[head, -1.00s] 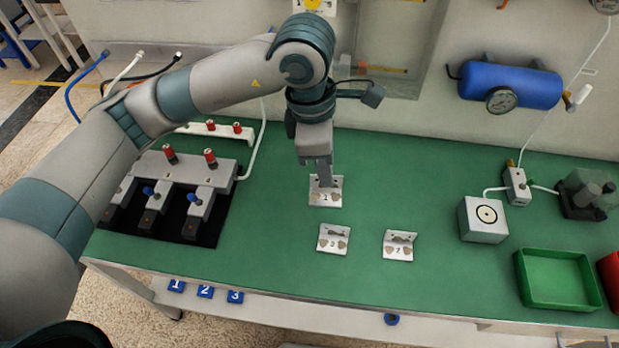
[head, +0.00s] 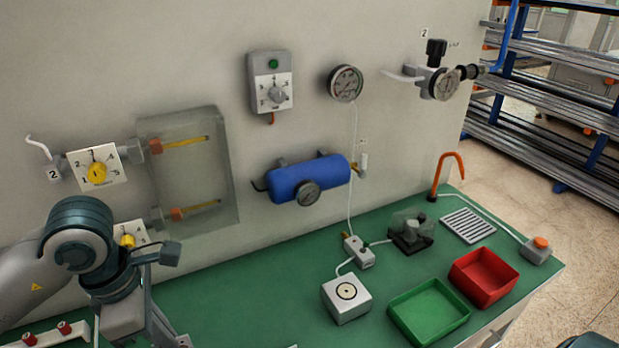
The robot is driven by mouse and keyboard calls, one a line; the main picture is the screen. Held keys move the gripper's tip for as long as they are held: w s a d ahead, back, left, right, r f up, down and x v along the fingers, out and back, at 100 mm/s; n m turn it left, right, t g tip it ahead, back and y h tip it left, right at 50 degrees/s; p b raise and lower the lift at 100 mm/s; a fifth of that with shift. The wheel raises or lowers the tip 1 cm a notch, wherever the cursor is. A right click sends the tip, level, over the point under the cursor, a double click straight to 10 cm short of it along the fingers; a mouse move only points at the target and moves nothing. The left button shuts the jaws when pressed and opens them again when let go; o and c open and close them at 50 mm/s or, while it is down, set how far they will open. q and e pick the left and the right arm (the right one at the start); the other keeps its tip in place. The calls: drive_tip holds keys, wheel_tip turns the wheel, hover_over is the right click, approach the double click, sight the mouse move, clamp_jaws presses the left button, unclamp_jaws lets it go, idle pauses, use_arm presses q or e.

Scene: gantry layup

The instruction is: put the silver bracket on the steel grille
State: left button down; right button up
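The steel grille (head: 468,225) is a light slotted plate lying flat on the green bench at the back right, behind the red bin. My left gripper (head: 158,328) is at the bottom left, pointing down, far from the grille. Its fingertips are cut off by the lower edge, so I cannot tell whether it is open, shut or holding anything. No silver bracket shows clearly; only small pale slivers appear at the bottom edge.
A red bin (head: 484,277) and a green tray (head: 429,311) stand in front of the grille. A clear-covered device (head: 411,232) is left of it, an orange-button box (head: 537,250) right. An orange hook (head: 447,172) rises behind. A white box (head: 346,298) stands nearer.

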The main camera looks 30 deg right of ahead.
use_arm(q)
drive_tip(key=a+r+m+g+y, duration=0.1)
drive_tip(key=a+r+m, duration=0.1)
drive_tip(key=a+m, duration=1.4)
drive_tip(key=shift+a+m+g+y, duration=0.3)
drive_tip(key=shift+a+m+y, duration=0.1)
drive_tip(key=shift+a, duration=0.1)
drive_tip(key=shift+d, duration=0.1)
